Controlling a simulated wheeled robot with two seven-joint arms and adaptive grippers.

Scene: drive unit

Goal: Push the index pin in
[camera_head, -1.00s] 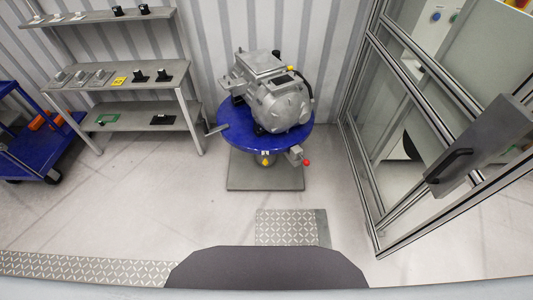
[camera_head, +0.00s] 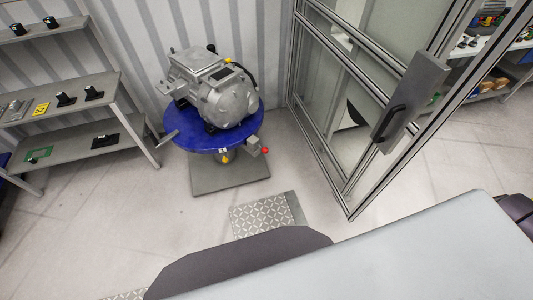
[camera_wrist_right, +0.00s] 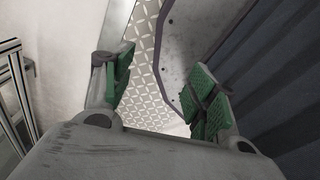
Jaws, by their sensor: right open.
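The grey drive unit (camera_head: 222,93) sits on a round blue turntable (camera_head: 190,140) on a pedestal. A small metal block (camera_head: 253,144) with a red knob (camera_head: 265,150) sticks out at the turntable's front right edge. A yellow knob (camera_head: 226,157) shows under the front rim. I cannot tell for sure which of these is the index pin, or how far in it stands. My right gripper (camera_wrist_right: 162,90) is open and empty in the right wrist view, its green pads apart, far from the turntable. My left gripper is not in view.
A glass-panelled door frame with a handle (camera_head: 389,123) stands right of the turntable. A grey shelf unit (camera_head: 75,119) stands at left. A patterned floor plate (camera_head: 262,215) lies in front of the pedestal. Floor between shelves and pedestal is clear.

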